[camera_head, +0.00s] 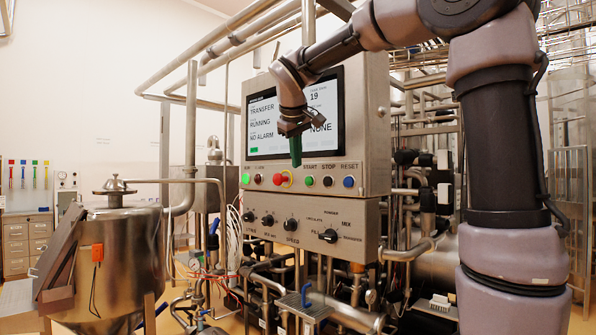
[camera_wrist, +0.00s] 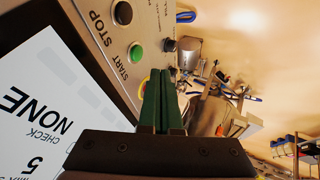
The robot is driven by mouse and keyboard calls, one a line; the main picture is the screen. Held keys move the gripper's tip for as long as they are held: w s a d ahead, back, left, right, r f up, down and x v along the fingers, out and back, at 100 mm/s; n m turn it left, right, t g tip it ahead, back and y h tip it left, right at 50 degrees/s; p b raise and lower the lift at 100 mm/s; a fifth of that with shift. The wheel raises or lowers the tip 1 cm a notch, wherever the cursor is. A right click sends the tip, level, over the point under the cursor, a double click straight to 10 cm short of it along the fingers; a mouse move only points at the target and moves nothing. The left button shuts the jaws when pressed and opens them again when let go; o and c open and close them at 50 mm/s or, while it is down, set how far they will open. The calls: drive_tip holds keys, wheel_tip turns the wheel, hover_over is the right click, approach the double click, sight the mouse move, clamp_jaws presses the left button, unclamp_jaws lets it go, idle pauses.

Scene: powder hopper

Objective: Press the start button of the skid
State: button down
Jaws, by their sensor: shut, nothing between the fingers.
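The green START button (camera_head: 309,181) sits in the button row of the skid's control panel (camera_head: 372,150), left of the black STOP button (camera_head: 327,181) and blue RESET button (camera_head: 349,182). START (camera_wrist: 136,53) and STOP (camera_wrist: 122,13) also show in the wrist view. My gripper (camera_head: 296,163) is shut and empty, its green fingers pointing down just above and left of START in the head view. In the wrist view the fingertips (camera_wrist: 160,72) lie beside START, with bare panel showing between. They look apart from the button; the exact gap is unclear.
A red emergency stop (camera_head: 279,180) on a yellow ring is left of START. The screen (camera_head: 262,110) reads TRANSFER, RUNNING, NO ALARM, partly behind my arm. Knobs (camera_head: 291,225) line the lower panel. A steel hopper (camera_head: 118,260) stands left; pipes crowd below and right.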

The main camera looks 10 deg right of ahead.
drive_tip(key=shift+v, duration=2.1)
